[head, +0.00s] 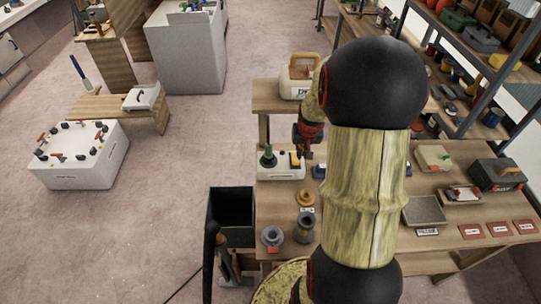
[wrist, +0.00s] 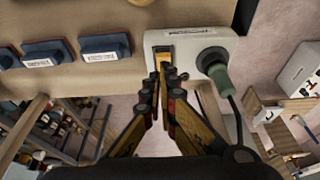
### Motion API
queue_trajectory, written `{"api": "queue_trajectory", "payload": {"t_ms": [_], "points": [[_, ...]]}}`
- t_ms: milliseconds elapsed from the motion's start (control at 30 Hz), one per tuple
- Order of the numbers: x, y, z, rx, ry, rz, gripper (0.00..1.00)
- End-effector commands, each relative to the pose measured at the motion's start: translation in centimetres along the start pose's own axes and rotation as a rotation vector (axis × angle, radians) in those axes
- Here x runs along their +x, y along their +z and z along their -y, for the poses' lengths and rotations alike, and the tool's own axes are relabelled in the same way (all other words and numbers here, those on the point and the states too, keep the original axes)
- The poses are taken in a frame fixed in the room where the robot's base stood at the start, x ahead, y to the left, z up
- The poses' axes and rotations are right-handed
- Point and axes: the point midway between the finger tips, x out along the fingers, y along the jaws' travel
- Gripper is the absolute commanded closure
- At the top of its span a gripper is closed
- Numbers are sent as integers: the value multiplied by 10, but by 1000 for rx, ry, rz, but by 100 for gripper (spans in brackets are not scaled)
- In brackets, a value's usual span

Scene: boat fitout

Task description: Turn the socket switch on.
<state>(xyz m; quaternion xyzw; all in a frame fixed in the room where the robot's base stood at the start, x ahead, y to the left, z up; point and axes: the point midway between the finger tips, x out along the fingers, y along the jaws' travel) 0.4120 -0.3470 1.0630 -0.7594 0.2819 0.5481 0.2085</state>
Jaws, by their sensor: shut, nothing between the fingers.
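The socket box (head: 282,173) is a white block at the left back of the workbench, partly covered by my arm. In the wrist view the socket box (wrist: 203,44) is at the top, with a label on its far edge. A green plug (wrist: 217,76) with a dark cable sits in its round socket; the plug (head: 268,157) also shows in the head view. Left of the plug is the yellow switch (wrist: 163,54). My gripper (wrist: 167,72) is shut and empty, with its fingertips right at the switch. I cannot tell whether they touch it or which way it is set.
Blue labelled blocks (wrist: 98,48) lie beside the socket box. Round flanged parts (head: 272,237) and a black bin (head: 231,207) are at the bench's near left. A case with a wooden handle (head: 298,80) stands behind.

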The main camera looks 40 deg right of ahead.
Motion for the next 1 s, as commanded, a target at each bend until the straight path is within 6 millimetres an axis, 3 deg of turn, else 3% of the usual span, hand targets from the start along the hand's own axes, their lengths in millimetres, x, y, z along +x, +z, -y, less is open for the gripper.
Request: {"api": "queue_trajectory", "payload": {"t_ms": [67,200,633,767,1000], "points": [[-3,-14,-1,-6,3,-41,100],[-3,-22,-1,-14,5,-70,100],[1,-22,-1,-19,5,-72,100],[15,-23,-1,-19,5,-71,100],[58,-26,-1,-20,5,-70,100]]}}
